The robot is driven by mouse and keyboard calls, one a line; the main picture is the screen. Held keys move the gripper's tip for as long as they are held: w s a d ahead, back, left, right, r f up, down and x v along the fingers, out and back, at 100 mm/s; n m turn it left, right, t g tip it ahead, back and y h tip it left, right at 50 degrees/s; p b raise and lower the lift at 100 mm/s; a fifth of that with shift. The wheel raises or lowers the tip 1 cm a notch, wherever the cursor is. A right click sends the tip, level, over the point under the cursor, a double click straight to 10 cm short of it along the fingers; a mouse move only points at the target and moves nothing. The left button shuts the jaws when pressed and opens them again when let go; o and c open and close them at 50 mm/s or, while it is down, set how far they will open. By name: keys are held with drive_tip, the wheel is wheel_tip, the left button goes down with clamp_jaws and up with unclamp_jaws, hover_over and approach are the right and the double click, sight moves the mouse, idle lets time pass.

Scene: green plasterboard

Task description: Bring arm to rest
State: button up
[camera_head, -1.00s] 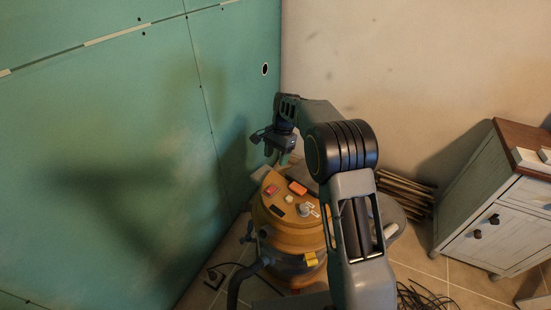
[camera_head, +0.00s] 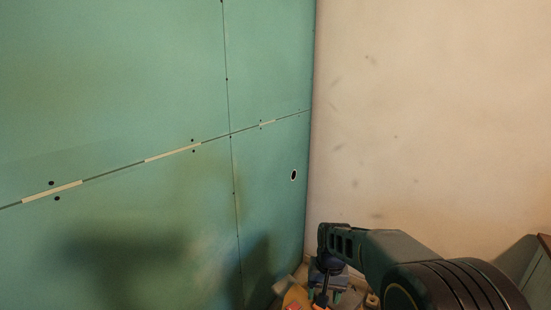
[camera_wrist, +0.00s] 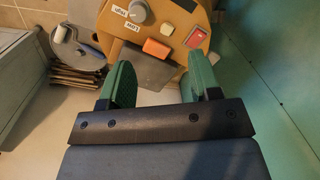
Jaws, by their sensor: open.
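My gripper (camera_wrist: 155,86) shows in the wrist view with its two green fingers apart and nothing between them. In the head view my gripper (camera_head: 328,292) hangs at the lower middle, in front of the room corner, with its fingertips partly cut off or hidden. My arm comes in from the lower right. In the wrist view a yellow-orange round machine top (camera_wrist: 127,28) lies beyond the fingers. It bears a grey knob, an orange block (camera_wrist: 157,49), a red switch and small labels.
The green plasterboard wall (camera_head: 120,90) fills the left, with a small hole (camera_head: 294,175) near the corner. A plain beige wall (camera_head: 440,110) is on the right. A cabinet edge (camera_head: 540,270) shows at lower right.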

drive_tip(key=s+d+r+n+t+p, duration=0.1)
drive_tip(key=s+r+t+p, duration=0.1)
drive_tip(key=s+r+p, duration=0.2)
drive_tip(key=s+d+r+n+t+p, duration=0.1)
drive_tip(key=s+r+p, duration=0.4)
drive_tip(key=s+r, duration=0.5)
drive_tip(key=shift+s+d+r+t+h, duration=0.4)
drive_tip(key=shift+d+r+t, duration=0.3)
drive_tip(key=shift+r, duration=1.2)
